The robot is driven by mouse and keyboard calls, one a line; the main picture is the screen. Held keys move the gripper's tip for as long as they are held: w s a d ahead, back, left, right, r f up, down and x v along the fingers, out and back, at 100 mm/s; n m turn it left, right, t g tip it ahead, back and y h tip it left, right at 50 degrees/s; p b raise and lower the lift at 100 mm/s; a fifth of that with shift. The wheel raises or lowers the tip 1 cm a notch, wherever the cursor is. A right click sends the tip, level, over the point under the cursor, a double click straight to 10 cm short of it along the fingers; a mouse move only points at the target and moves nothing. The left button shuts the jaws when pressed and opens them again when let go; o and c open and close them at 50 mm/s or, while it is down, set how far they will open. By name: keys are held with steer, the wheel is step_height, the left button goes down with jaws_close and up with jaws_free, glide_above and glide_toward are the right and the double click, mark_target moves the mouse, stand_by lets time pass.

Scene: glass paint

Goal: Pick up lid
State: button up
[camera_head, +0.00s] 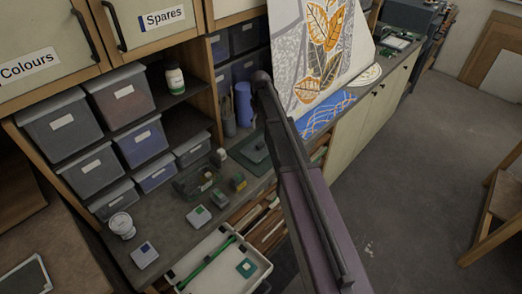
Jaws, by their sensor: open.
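No separate loose lid can be made out for sure. My arm crosses the middle of the view from the lower right. My gripper's fingers cannot be seen here.
Lidded grey bins (62,125) fill the shelves above the grey counter (172,222). A dark green transparent container (197,180) and small blocks (238,182) stand on it. A leaf-patterned panel (320,50) leans at the back. Open floor (420,160) lies to the right.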

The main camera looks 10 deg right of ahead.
steer(key=b, duration=0.7)
glide_above(260, 144)
steer(key=shift+w+d+f, duration=0.1)
steer(key=shift+w+f, duration=0.1)
steer(key=shift+f, duration=1.6)
steer(key=shift+w+d+f, duration=0.1)
steer(key=shift+w+f, duration=0.1)
steer(key=shift+f, duration=1.6)
steer(key=shift+f, duration=0.1)
steer(key=f+b, duration=0.3)
steer(key=shift+s+a+f, duration=0.15)
steer(key=shift+s+f, duration=0.05)
steer(key=shift+s, duration=0.1)
steer(key=shift+f+b, duration=0.85)
steer(key=shift+b, duration=0.1)
steer(key=c, duration=1.2)
